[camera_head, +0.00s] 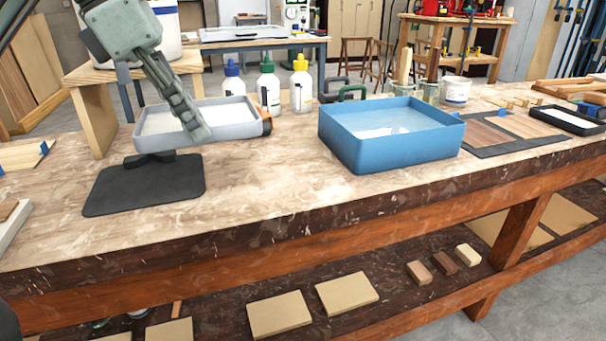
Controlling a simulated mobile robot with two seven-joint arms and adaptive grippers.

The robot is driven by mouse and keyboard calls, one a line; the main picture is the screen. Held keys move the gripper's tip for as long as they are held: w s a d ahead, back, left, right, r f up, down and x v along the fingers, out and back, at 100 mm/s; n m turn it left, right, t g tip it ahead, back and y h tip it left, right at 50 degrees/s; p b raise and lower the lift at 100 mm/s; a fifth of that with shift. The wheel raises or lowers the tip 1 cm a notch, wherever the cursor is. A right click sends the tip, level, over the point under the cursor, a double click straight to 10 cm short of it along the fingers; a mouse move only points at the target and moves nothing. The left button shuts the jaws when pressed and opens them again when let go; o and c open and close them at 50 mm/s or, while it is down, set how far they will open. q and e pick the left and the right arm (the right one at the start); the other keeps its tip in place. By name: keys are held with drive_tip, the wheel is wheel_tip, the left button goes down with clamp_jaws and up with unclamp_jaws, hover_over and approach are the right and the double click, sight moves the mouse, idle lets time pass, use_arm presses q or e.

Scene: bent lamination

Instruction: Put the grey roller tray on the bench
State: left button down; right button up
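The grey roller tray (236,131) is a shallow light-grey box with a pale inside, at the left of the bench (300,190). An orange-brown and dark piece shows at its right end. My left gripper (196,133) comes down from the upper left across the tray, its tip overlapping the near wall. Only one finger shows clearly; the other is hidden, so its grip is unclear. A small dark piece (155,158) shows just below the tray. I cannot tell whether the tray touches the bench. My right gripper is out of view.
A black mat (145,190) lies in front of the tray. A blue bin (405,148) stands to its right, and several capped bottles (268,88) stand behind. A wooden stand (93,120) is behind left. Bare bench lies between mat and bin.

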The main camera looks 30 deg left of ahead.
sight(239, 137)
use_arm(q)
drive_tip(key=w+d+p, duration=0.1)
drive_tip(key=w+d+f+p, duration=0.1)
drive_tip(key=w, duration=0.1)
drive_tip(key=w+d+f+p, duration=0.1)
drive_tip(key=shift+w+f+p, duration=0.15)
drive_tip(key=shift+f+p, duration=0.05)
drive_tip(key=shift+p, duration=0.15)
drive_tip(key=w+d+f, duration=0.1)
drive_tip(key=w+d+f+p, duration=0.1)
drive_tip(key=w, duration=0.1)
drive_tip(key=w+d+f, duration=0.1)
drive_tip(key=f, duration=0.1)
drive_tip(key=shift+w+d, duration=0.3)
drive_tip(key=shift+w, duration=0.1)
drive_tip(key=shift+w+d+f, duration=0.1)
drive_tip(key=shift+w+f, duration=0.1)
drive_tip(key=shift+f, duration=2.05)
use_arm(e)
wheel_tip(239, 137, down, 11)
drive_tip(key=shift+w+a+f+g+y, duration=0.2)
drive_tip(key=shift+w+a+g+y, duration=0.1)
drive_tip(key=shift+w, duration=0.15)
use_arm(q)
drive_tip(key=shift+f, duration=0.1)
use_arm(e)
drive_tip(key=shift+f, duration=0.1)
